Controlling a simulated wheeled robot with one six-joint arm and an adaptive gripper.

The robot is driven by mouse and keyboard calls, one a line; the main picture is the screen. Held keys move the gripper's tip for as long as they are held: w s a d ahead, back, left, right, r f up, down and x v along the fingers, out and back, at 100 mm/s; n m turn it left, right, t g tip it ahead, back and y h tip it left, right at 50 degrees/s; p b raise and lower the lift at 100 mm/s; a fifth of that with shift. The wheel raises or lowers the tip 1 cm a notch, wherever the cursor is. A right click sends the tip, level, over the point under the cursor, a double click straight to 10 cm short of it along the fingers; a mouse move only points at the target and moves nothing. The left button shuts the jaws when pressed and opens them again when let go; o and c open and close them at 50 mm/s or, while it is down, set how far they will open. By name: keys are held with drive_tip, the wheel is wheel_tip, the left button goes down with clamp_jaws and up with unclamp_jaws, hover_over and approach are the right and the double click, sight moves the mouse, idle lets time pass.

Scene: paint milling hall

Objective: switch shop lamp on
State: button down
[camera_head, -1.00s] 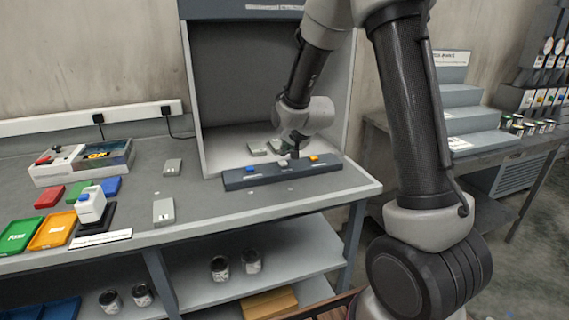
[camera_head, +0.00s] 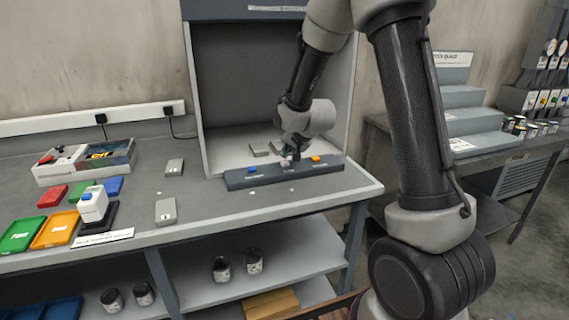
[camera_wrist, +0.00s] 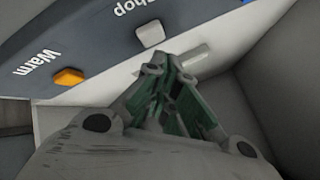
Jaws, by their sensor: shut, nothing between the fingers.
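A dark switch bar (camera_head: 240,180) lies along the front of the booth, with a blue switch (camera_head: 252,170) on its left and an orange switch (camera_head: 316,159) on its right. In the wrist view, the pale switch (camera_wrist: 150,33) sits beside the word "Shop", and the orange switch (camera_wrist: 69,76) beside "Warm". My gripper (camera_head: 291,155) is shut and empty, over the middle of the bar. In the wrist view its fingertips (camera_wrist: 168,62) are close to the pale switch. I cannot tell whether they touch it.
Grey boxes (camera_head: 260,149) lie on the booth floor behind the bar. More small grey boxes (camera_head: 166,210) lie on the bench to the left, near coloured trays (camera_head: 55,230) and a white device (camera_head: 93,205). The booth walls (camera_head: 200,100) flank my arm.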

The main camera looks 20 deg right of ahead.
drive_tip(key=shift+f, duration=0.1)
idle(0.4)
drive_tip(key=shift+f, duration=0.35)
drive_tip(key=shift+f, duration=0.45)
idle(0.5)
drive_tip(key=shift+r, duration=0.9)
drive_tip(key=shift+r, duration=0.1)
wheel_tip(320, 180, up, 4)
drive_tip(key=shift+d+r, duration=0.1)
drive_tip(key=shift+r, duration=0.85)
